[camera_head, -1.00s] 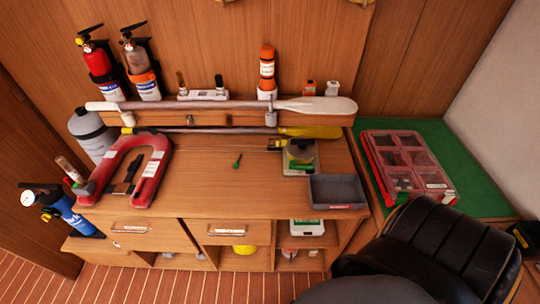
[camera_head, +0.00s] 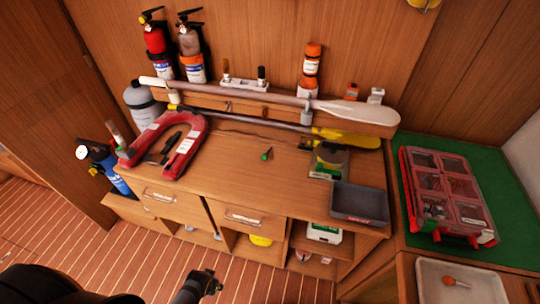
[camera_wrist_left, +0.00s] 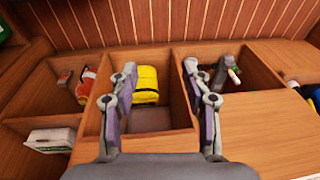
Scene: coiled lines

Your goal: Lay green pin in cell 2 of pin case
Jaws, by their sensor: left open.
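The green pin (camera_head: 266,154) lies on the bare middle of the wooden bench top in the head view. I take the red case with a see-through, divided top (camera_head: 445,195) as the pin case; it lies on the green surface at the right. Its cell numbers are too small to read, and I cannot tell whether its lid is shut. My left gripper (camera_head: 208,284) is low in front of the bench, well apart from the pin. In the left wrist view its two fingers (camera_wrist_left: 160,95) are spread with nothing between them, over the open bench compartments. My right gripper is not in view.
A grey bin (camera_head: 358,204) stands at the bench's right front corner, with a scale (camera_head: 328,162) behind it. A red horseshoe-shaped float (camera_head: 165,145) lies at the left. A paddle (camera_head: 350,112) runs along the back. A white tray (camera_head: 430,285) is at lower right.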

